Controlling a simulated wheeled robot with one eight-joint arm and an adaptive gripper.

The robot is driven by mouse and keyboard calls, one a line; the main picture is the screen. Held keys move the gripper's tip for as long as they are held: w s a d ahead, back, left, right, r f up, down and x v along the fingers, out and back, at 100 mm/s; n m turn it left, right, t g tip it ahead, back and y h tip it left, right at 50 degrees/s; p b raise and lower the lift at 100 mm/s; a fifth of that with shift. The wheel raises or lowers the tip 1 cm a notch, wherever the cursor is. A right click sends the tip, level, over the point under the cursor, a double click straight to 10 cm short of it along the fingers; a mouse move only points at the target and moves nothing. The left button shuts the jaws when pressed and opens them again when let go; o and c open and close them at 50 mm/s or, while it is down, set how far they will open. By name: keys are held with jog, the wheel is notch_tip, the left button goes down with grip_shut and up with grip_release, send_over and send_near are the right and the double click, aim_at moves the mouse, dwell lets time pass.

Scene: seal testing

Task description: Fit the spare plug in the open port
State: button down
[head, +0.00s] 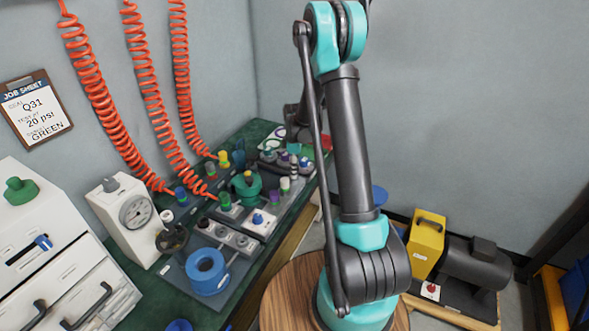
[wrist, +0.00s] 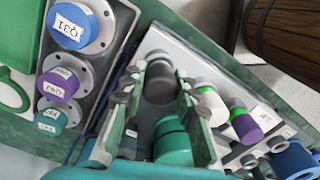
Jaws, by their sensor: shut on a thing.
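My gripper (wrist: 160,82) points down over the rack at the far end of the bench. In the wrist view its two fingers stand on either side of a dark grey cylindrical plug (wrist: 159,86), and they appear shut on it near the tips. A ribbed green cylinder (wrist: 171,138) shows between the fingers lower in the picture. In the head view my gripper (head: 297,132) is small and partly hidden by my arm. I cannot make out the open port in either view.
A white-and-green plug (wrist: 210,103) and a purple-and-green plug (wrist: 244,124) stand close to the right finger. A panel with blue (wrist: 74,26), purple and teal labelled caps lies left. A gauge box (head: 130,215) and blue ring (head: 206,271) stand on the nearer bench.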

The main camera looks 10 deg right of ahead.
jog(key=shift+f, duration=0.3)
jog(key=c, duration=1.1)
grip_release()
notch_tip(320, 180, up, 12)
jog(key=shift+w, duration=0.1)
